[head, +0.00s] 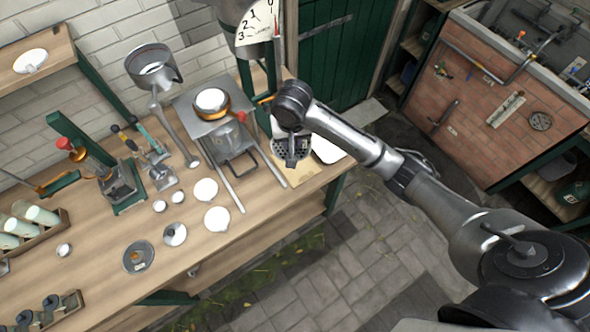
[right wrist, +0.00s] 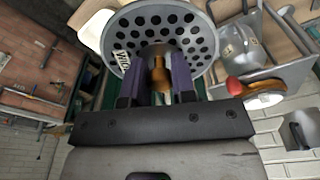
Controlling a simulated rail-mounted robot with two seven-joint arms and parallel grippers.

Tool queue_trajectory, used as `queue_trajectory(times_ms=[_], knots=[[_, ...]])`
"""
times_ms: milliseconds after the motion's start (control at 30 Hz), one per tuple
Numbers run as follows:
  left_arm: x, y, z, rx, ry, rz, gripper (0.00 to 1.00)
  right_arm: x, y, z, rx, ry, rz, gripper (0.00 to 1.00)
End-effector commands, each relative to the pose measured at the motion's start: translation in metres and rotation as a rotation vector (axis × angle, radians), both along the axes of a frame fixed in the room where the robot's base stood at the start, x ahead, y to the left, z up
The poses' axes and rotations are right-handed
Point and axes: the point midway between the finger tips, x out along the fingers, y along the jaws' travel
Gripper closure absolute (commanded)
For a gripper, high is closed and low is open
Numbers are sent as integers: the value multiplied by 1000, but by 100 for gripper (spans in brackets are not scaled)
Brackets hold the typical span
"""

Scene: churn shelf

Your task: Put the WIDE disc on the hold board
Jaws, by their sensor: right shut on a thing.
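My right gripper (head: 291,158) is shut on the brass-coloured knob of a grey perforated disc (head: 281,146). In the right wrist view the disc (right wrist: 188,20) fills the top middle, with many round holes and a small white label whose word I cannot read surely. The gripper's fingers (right wrist: 158,82) are around the knob. The disc is over the right end of the bench. A flat tan board (head: 297,174) lies on the bench there, partly hidden by the gripper; I cannot tell whether it is the hold board. My left gripper is not in view.
A white tray (head: 328,151) lies right of the disc. A metal stand (head: 214,122) with a pot is close on the left. Several pale round pieces (head: 216,218) and a dark dish (head: 138,257) lie on the wooden bench (head: 105,220).

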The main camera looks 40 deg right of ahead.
Motion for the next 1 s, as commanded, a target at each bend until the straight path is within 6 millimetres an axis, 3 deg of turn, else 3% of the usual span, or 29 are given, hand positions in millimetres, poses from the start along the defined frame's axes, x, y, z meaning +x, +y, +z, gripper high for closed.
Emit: queue_trajectory(times_ms=[33, 100, 300, 500, 633, 1000], knots=[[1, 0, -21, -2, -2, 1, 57, -4, -10, -39, 6, 9, -42, 100], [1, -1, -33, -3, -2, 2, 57, -8, -26, -69, 2, 6, -93, 100], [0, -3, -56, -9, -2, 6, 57, -24, -59, -133, 1, 2, -195, 100], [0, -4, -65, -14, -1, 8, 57, -35, -76, -164, 0, -2, -245, 100], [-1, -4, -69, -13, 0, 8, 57, -28, -80, -176, 1, -3, -256, 100], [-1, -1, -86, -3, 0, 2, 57, 43, -76, -220, 0, -4, -258, 100]])
